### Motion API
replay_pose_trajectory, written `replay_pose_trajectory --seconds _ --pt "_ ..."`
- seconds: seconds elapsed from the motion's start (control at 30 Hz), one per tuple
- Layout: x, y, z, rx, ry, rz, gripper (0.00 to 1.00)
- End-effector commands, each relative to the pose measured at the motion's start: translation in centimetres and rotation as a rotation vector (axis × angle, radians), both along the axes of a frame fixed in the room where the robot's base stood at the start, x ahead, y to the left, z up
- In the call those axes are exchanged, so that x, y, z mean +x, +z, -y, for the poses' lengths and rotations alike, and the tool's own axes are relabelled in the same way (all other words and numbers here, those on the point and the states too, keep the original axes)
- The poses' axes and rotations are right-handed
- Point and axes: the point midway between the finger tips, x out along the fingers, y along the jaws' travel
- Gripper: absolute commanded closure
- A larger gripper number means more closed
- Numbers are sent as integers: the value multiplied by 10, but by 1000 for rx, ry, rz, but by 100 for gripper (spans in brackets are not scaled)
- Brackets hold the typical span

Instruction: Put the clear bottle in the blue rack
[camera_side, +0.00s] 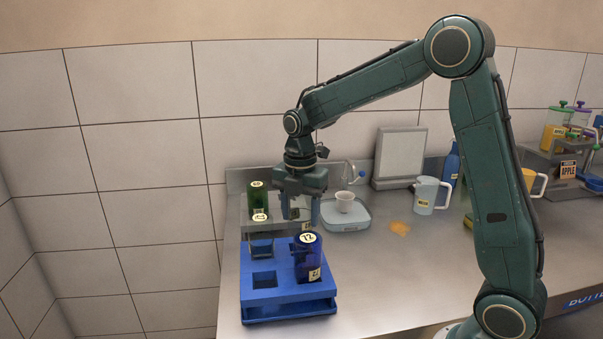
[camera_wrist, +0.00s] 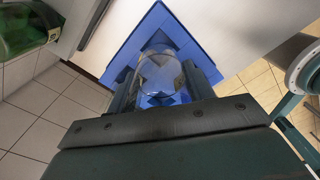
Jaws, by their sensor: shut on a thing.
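My gripper (camera_side: 301,206) points down above the back of the blue rack (camera_side: 290,310), shut on the clear bottle (camera_wrist: 160,70). In the wrist view the bottle is see-through and round, between my two fingers (camera_wrist: 161,88), with the blue rack (camera_wrist: 122,62) seen through and around it. In the side view the bottle is mostly hidden by the fingers. I cannot tell whether its base touches the rack. The rack has square openings; the front left one is empty. A dark blue bottle (camera_side: 307,262) with pale labels stands upright in the rack's right side.
A green bottle (camera_side: 256,198) stands behind the rack at the left, near the wall. Bare counter lies right of the rack.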

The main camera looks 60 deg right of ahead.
Motion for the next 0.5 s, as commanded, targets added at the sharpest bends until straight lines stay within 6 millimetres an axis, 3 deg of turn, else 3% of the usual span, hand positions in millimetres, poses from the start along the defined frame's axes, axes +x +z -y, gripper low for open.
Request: replay_pose_trajectory --seconds 0.5 --pt "0 -12 0 0 0 -1 79"
